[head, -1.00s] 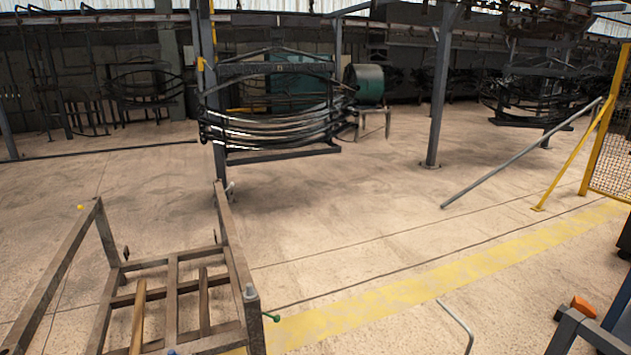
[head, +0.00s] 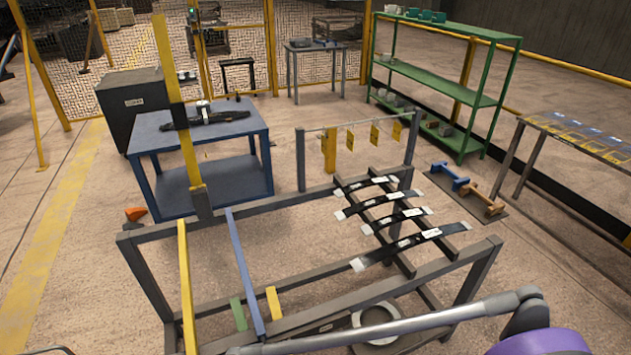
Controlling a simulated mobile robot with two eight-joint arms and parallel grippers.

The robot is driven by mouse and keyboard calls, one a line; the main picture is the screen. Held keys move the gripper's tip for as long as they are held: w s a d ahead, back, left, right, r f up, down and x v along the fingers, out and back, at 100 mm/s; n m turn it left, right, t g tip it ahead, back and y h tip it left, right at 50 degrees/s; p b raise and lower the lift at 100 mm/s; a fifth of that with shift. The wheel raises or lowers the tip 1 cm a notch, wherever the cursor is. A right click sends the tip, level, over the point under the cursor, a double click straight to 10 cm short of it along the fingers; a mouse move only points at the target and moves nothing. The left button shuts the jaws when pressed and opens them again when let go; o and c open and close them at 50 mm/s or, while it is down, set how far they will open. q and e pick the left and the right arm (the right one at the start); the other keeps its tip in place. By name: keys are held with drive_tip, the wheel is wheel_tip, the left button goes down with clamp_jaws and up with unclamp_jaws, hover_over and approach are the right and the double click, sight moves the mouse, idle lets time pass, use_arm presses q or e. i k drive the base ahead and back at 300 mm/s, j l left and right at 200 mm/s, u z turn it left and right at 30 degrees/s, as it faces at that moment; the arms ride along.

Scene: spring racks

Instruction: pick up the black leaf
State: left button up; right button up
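Several black leaves lie side by side across the right part of a grey metal rack. The nearest and longest black leaf (head: 425,237) has pale ends and a small white label. Shorter black leaves lie behind it, the rearmost one (head: 357,185) being the shortest. Another long black piece (head: 208,118) lies on the blue table (head: 225,145) at the back left, with a small pale object on it. I cannot tell which one the task means. Neither of my grippers is in view.
A table (head: 560,135) stands at right.

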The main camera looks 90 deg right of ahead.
sight(356, 187)
drive_tip(key=z, duration=4)
drive_tip(key=i+l+z, duration=0.15)
drive_tip(key=z, duration=0.3)
drive_tip(key=i+l+z, duration=0.15)
drive_tip(key=z, duration=0.3)
drive_tip(key=i+z, duration=0.2)
drive_tip(key=z, duration=0.2)
drive_tip(key=i+u, duration=0.1)
drive_tip(key=i, duration=1.55)
drive_tip(key=i+u, duration=0.15)
drive_tip(key=i, duration=0.4)
drive_tip(key=i+l+u, duration=0.15)
drive_tip(key=i, duration=0.35)
drive_tip(key=i+l+u, duration=0.15)
drive_tip(key=i, duration=0.4)
drive_tip(key=i+j+u, duration=0.15)
drive_tip(key=i+u, duration=0.55)
drive_tip(key=u, duration=0.2)
drive_tip(key=i+l+u, duration=0.1)
drive_tip(key=i+u, duration=0.35)
drive_tip(key=k, duration=0.1)
